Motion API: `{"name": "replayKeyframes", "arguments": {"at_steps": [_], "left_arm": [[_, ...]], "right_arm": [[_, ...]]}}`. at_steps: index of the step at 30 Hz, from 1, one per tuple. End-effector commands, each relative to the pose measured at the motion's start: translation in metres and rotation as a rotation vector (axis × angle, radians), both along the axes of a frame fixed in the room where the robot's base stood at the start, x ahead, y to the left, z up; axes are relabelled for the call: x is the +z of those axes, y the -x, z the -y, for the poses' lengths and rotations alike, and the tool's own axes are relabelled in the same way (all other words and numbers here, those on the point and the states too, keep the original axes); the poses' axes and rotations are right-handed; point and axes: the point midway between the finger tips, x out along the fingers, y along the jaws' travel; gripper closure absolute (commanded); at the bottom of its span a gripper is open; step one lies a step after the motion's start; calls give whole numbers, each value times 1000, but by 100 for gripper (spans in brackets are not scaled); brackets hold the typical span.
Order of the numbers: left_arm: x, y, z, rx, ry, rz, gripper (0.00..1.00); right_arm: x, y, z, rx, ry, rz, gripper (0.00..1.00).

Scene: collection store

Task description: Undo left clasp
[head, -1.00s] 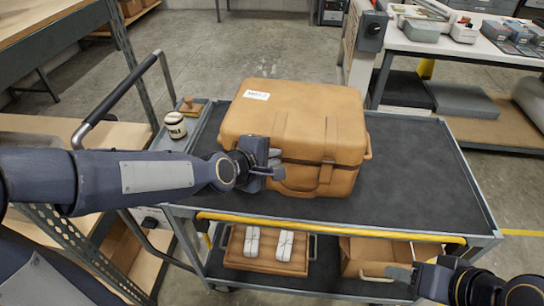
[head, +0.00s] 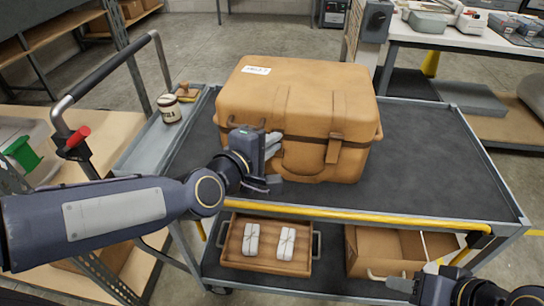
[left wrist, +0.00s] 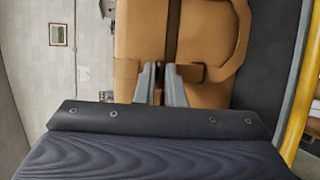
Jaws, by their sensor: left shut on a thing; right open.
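A tan case (head: 300,95) with a white label lies shut on the trolley's dark top (head: 430,150). Its front has a handle at the middle and a right clasp (head: 334,150) with a strap, which hangs down over the seam. My left gripper (head: 274,145) is at the left part of the case front and hides the left clasp there. In the left wrist view its two fingers (left wrist: 160,82) are closed at a strap on the tan case (left wrist: 205,40); the clasp between them is too hidden to tell its position. My right gripper (head: 400,284) is open and empty, low at the right.
A yellow bar (head: 350,213) runs along the trolley's front edge. The lower shelf holds a tray (head: 232,255) with two white bundles and an open box (head: 400,243). A jar (head: 169,108) and a stamp-like object (head: 186,92) stand left of the case. The trolley top is clear on the right.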

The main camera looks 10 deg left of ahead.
Motion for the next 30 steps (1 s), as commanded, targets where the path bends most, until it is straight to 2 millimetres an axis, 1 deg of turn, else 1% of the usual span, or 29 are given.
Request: {"name": "replayKeyframes", "arguments": {"at_steps": [1,6,12,15,19,23,30], "left_arm": [[-14,3,0,1,4,37,100],[-19,10,-1,0,6,139,100],[-21,16,-1,0,10,231,100],[-22,18,-1,0,10,260,100],[-21,20,-1,0,12,288,100],[-19,21,-1,0,11,302,100],[-18,21,-1,0,11,306,100]], "right_arm": [[-26,0,0,0,0,0,55],[-64,0,0,0,0,0,55],[-99,0,0,0,0,0,55],[-110,0,0,0,0,0,55],[-119,0,0,0,0,0,55],[-122,0,0,0,0,0,55],[-122,0,0,0,0,0,55]]}}
